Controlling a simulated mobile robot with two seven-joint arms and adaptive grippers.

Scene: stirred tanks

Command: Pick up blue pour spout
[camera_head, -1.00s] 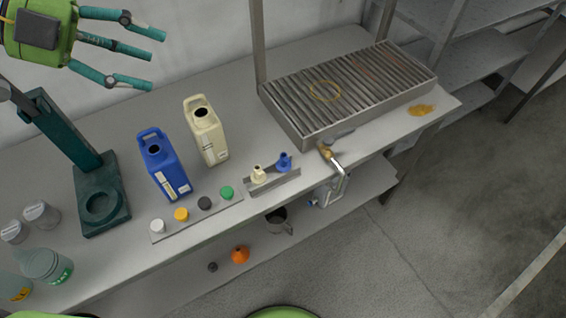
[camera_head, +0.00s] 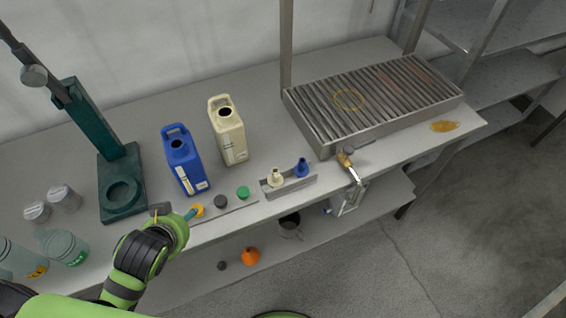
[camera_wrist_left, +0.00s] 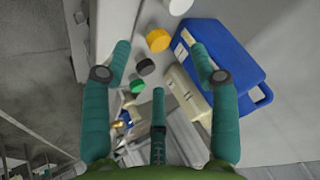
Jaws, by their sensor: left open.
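The blue pour spout (camera_head: 301,168) stands upright in a small metal holder (camera_head: 290,188) near the table's front edge, right of a cream spout (camera_head: 276,178). In the left wrist view, a small blue shape (camera_wrist_left: 125,117) far off between the fingers looks like the blue spout. My left gripper (camera_head: 192,213) is at the front edge by the row of caps, well left of the spout. Most of its fingers are hidden behind the wrist in the head view. In the wrist view the teal fingers (camera_wrist_left: 158,52) are spread and empty. My right gripper is in neither view.
Blue (camera_head: 183,162) and cream (camera_head: 229,133) jugs stand behind. A metal grate (camera_head: 375,98) and a tap (camera_head: 347,162) lie to the right.

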